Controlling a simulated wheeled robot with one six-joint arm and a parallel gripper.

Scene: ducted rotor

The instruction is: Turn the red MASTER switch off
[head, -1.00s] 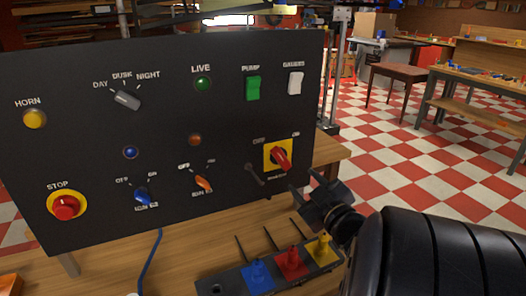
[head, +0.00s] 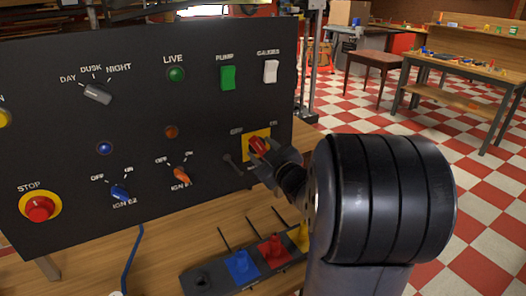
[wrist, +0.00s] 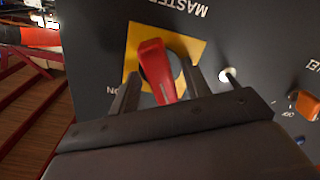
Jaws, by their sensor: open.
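The red MASTER switch (head: 259,146) is a red lever on a yellow square plate (head: 247,159) at the lower right of the black panel. In the wrist view the red lever (wrist: 156,68) stands between my two fingers, tilted slightly, over the yellow plate (wrist: 193,47). My gripper (wrist: 158,88) is open, one finger on each side of the lever. I cannot tell whether either finger touches it. In the head view my gripper (head: 272,160) is at the switch and hides part of it. The ON label shows beside the plate.
The black panel (head: 140,130) also carries the red STOP button (head: 40,208), the orange ignition switch (head: 182,176) and the blue IGN 2 switch (head: 120,192). Below, a dark rack (head: 205,284) with blue, red and yellow pieces stands on the wooden table.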

